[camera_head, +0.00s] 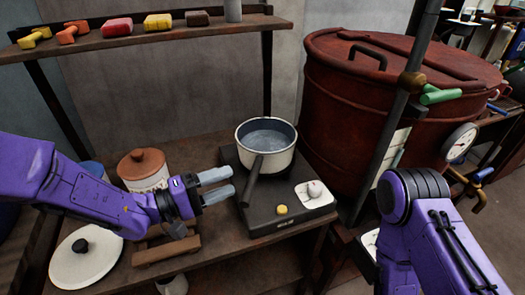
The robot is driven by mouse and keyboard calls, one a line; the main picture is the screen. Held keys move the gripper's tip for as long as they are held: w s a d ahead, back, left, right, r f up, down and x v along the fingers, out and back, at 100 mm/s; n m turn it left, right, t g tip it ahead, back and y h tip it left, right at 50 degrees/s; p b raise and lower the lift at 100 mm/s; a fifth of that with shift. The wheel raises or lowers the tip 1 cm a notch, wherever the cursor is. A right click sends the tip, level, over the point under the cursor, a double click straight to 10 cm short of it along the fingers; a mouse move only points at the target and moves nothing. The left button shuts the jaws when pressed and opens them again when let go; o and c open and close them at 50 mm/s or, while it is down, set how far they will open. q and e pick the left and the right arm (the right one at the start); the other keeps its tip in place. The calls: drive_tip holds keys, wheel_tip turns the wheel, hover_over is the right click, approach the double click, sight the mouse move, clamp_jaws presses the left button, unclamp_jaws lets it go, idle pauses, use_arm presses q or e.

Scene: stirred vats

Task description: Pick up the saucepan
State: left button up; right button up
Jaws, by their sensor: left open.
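The saucepan (281,162) is white outside with a dark rim, and its inside looks blue-grey. It stands upright on the back of a dark hotplate (286,218). Its dark handle (251,183) points toward the front left. My left gripper (232,185) is open and empty, just left of the handle. Its two pale fingers point right toward the handle, and I cannot tell whether they touch it. My right arm (430,225) comes in at the lower right; its gripper does not show.
A white lid (86,255) and a lidded pot (143,168) are on the table to the left. A large red vat (350,105) stands right. A shelf (150,37) with dumbbell-like items runs above.

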sight(255, 167)
use_arm(q)
drive_tip(key=x, duration=0.9)
drive_tip(key=shift+w, duration=0.15)
drive_tip(key=shift+a+f, duration=0.1)
clamp_jaws()
idle(0.8)
